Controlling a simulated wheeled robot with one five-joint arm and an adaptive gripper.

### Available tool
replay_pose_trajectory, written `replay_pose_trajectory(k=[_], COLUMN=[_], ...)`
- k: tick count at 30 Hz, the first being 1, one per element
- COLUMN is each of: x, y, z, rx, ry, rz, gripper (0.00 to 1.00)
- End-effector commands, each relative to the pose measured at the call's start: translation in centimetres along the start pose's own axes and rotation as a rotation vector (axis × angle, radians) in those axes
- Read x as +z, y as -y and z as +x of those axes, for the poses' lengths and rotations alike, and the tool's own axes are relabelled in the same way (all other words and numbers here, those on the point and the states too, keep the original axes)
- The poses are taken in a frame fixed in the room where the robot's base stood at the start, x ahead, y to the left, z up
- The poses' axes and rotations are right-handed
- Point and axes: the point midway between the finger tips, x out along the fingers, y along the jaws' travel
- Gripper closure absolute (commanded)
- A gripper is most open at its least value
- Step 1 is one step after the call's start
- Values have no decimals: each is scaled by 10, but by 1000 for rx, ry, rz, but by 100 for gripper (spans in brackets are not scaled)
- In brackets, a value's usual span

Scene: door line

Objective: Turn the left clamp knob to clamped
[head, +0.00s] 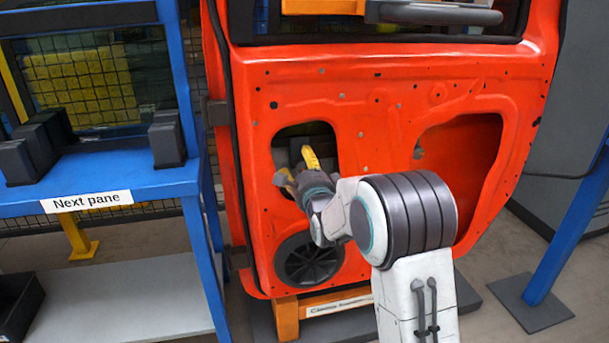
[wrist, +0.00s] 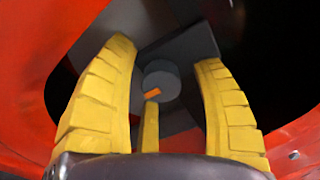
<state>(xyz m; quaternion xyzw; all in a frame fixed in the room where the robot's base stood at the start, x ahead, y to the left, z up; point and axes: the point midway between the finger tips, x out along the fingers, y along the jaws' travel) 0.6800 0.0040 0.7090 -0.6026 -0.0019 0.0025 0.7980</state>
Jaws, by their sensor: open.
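The clamp knob (wrist: 161,77) is a small round grey knob with an orange mark low on its face. It sits on a dark grey block inside an opening of the orange-red door (head: 395,95). My gripper (head: 298,168) is at the door's left opening in the head view. In the wrist view its two yellow fingers (wrist: 168,85) are spread, one on each side of the knob, with gaps between. It holds nothing. A narrow yellow piece shows below the knob. The knob cannot be made out in the head view. I cannot tell which setting the mark shows.
The door's opening edge curves close around my gripper. A round black speaker (head: 308,259) is below it. A blue stand (head: 130,190) labelled "Next pane" is at the left, and a blue post (head: 570,235) at the right. An orange support (head: 287,318) is under the door.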

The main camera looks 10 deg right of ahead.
Motion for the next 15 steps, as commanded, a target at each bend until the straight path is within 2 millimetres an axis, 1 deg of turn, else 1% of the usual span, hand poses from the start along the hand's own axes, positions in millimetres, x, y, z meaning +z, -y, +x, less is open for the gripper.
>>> replay_pose_trajectory(k=[5, 15], x=[0, 1], y=[0, 0], z=[-15, -66], rx=[0, 0], ry=[0, 1], rz=[0, 0], gripper=[40, 40])
